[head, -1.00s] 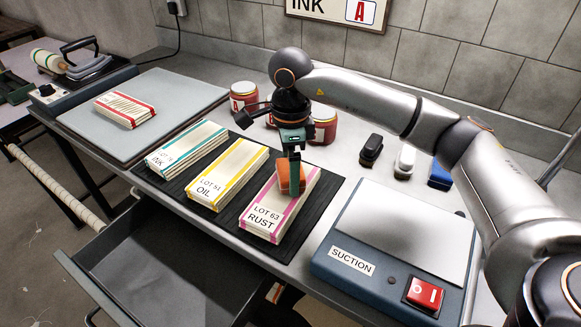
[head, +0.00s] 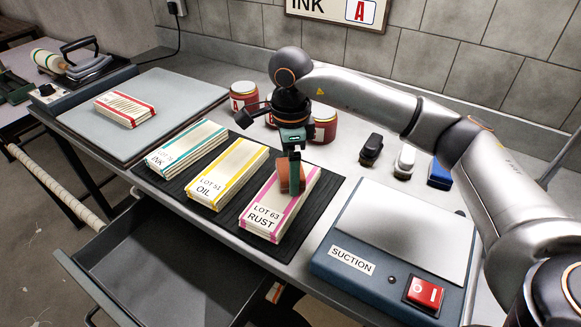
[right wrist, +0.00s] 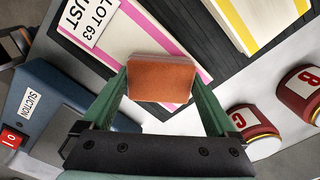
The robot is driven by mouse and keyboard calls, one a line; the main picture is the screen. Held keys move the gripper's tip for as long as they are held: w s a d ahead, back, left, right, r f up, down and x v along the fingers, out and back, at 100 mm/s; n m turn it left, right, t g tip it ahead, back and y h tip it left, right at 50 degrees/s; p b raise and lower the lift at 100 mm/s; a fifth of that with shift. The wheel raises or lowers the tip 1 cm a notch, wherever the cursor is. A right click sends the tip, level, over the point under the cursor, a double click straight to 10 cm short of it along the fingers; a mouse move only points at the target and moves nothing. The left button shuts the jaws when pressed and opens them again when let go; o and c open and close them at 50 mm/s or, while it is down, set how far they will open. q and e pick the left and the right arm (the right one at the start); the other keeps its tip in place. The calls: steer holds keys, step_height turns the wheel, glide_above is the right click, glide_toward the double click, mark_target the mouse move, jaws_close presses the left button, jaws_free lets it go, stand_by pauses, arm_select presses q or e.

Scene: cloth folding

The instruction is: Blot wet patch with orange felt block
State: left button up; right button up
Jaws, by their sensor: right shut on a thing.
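My right gripper (head: 292,185) is shut on the orange felt block (head: 285,177), over the far half of the pink-edged cloth stack labelled LOT 63 RUST (head: 268,217). In the right wrist view the block (right wrist: 160,80) sits between the two green fingers (right wrist: 160,92), with the stack (right wrist: 150,35) beneath it. The block looks low over the stack; I cannot tell for sure whether it touches. No wet patch can be made out; the cloth under the block is hidden. My left gripper is not in view.
The yellow-edged OIL stack (head: 228,175) and teal-edged INK stack (head: 187,148) lie left on the dark mat (head: 330,187). A SUCTION box (head: 330,262) stands right. Red jars (head: 323,126) and black, white and blue items stand behind. An open drawer (head: 170,265) is in front.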

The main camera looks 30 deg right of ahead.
steer(key=shift+s+f, duration=0.1)
steer(key=shift+r+p, duration=2.5)
steer(key=shift+r, duration=1.05)
steer(key=shift+f, duration=0.1)
